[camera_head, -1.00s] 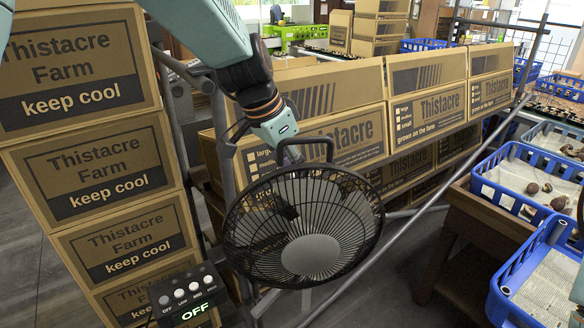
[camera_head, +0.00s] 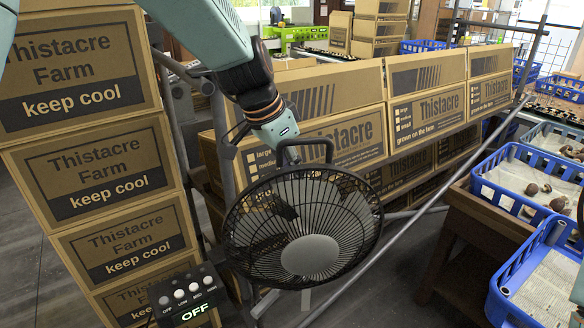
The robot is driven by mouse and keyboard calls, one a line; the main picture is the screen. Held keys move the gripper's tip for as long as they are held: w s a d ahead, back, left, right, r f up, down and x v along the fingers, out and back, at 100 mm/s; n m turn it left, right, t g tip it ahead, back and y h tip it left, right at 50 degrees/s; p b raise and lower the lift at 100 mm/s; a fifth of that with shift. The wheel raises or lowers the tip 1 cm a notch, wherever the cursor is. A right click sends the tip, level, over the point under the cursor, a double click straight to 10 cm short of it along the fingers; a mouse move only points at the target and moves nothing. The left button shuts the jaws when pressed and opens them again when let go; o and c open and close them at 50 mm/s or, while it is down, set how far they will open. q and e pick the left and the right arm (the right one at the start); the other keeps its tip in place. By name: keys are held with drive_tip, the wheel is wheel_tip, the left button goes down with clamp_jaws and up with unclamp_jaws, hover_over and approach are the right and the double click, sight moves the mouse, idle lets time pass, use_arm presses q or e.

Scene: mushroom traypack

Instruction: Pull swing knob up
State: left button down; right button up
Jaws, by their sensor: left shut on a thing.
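A black fan (camera_head: 312,257) with a round wire cage and a grey hub stands in the middle, its face tilted upward. A dark handle loop (camera_head: 318,143) rises at the top of its cage. My left gripper (camera_head: 287,158) reaches down behind the upper rim of the cage, by the handle, and is shut. The swing knob cannot be made out; the cage and gripper hide the area behind the fan. A control box (camera_head: 186,296) with several knob buttons and a green OFF display sits at lower left. My right gripper is not in view.
Stacked Thistacre Farm cartons (camera_head: 100,170) stand close on the left. More cartons (camera_head: 430,118) fill a sloping rack behind the fan, with a grey diagonal rail (camera_head: 385,240) beside it. Blue crates (camera_head: 505,192) with mushrooms stand on the right.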

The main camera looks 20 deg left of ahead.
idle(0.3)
use_arm(q)
drive_tip(key=shift+w+r+p, duration=0.1)
drive_tip(key=shift+r+p, duration=0.6)
drive_tip(key=shift+r, duration=0.15)
drive_tip(key=shift+w, duration=0.1)
drive_tip(key=c, duration=1.5)
unclamp_jaws()
drive_tip(key=o, duration=0.4)
drive_tip(key=shift+s, duration=0.3)
drive_tip(key=shift+w, duration=0.15)
drive_tip(key=shift+f, duration=0.1)
drive_tip(key=v, duration=1.2)
